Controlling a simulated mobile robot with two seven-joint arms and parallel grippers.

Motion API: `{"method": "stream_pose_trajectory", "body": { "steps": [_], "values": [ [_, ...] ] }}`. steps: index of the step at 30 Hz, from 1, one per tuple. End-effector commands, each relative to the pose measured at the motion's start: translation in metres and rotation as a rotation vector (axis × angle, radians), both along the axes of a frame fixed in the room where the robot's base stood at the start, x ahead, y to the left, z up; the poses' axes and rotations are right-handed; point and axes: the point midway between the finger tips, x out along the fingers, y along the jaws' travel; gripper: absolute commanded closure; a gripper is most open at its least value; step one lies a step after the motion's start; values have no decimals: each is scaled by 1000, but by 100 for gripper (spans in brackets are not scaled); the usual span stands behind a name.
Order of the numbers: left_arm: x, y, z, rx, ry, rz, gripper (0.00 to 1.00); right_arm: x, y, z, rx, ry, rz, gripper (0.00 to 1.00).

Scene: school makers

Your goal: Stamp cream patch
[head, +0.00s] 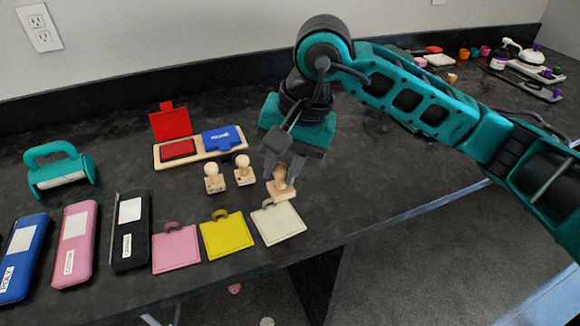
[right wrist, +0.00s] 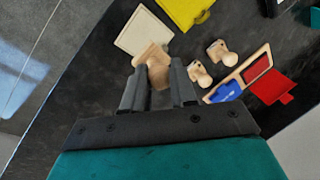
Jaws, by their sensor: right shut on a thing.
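The cream patch (head: 278,223) lies flat on the dark counter, rightmost in a row beside a yellow patch (head: 226,235) and a pink patch (head: 175,249). My right gripper (head: 284,166) is shut on a wooden stamp (head: 282,189) just behind the cream patch. In the right wrist view the stamp (right wrist: 153,58) sits between the fingers, its far end at the edge of the cream patch (right wrist: 143,33). I cannot tell whether it touches the patch or counter. An open red ink pad (head: 178,148) and a closed blue one (head: 222,139) sit on a wooden tray (head: 196,160). My left gripper is not in view.
Two wooden stamps (head: 214,178) (head: 243,170) stand left of my right gripper. Blue, pink (head: 76,243) and black (head: 131,228) cases and a teal-handled tool (head: 60,169) stand at left. The counter's front edge runs close by the patches. The counter right of the cream patch is clear.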

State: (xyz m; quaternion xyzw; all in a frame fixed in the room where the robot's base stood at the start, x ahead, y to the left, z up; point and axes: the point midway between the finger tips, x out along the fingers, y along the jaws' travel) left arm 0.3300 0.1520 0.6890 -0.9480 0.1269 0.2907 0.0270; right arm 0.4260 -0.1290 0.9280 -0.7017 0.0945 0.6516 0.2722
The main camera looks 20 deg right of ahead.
Motion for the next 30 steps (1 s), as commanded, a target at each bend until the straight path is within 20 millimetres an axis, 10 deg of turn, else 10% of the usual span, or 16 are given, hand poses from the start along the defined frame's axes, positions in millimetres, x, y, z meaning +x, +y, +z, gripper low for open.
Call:
{"method": "stream_pose_trajectory", "body": {
  "steps": [30],
  "values": [
    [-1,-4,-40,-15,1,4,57,0,3,-64,2,-3,-27,100]
  ]
}}
